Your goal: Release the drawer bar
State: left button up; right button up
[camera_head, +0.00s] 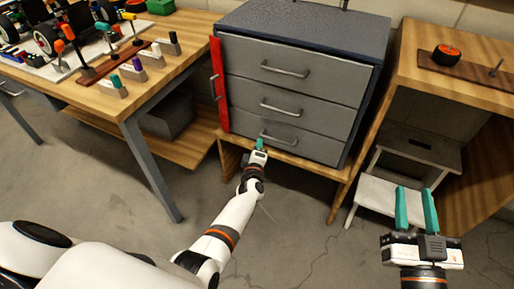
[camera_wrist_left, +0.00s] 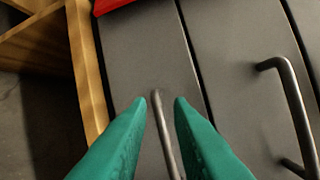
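The red drawer bar (camera_head: 219,85) stands upright along the left front edge of the grey drawer cabinet (camera_head: 300,28), beside the drawer fronts, with a small metal handle on it. A bit of its red end shows at the top of the left wrist view (camera_wrist_left: 110,5). My left gripper (camera_head: 260,143) is at the bottom drawer, below the bar's lower end. In the left wrist view its green fingertips (camera_wrist_left: 160,104) are apart, with the bottom drawer's handle (camera_wrist_left: 165,135) between them; contact is unclear. My right gripper (camera_head: 414,190) is open and empty at the lower right.
A wooden workbench (camera_head: 190,75) with car parts and screwdrivers stands at the left. The floor in front of the cabinet is clear.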

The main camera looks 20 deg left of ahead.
pick_arm(q)
jog(key=shift+s+d+f+m+h, duration=0.25)
jog(key=shift+s+f+m, duration=0.15)
jog(key=shift+f+m, duration=0.05)
jog(key=shift+s+d+f+m+h, duration=0.25)
jog(key=shift+s+f+m, duration=0.1)
jog(key=shift+f+m, duration=0.1)
pick_arm(e)
jog(key=shift+w+a+r, duration=0.2)
jog(key=shift+r, duration=0.25)
jog(key=shift+f, duration=0.1)
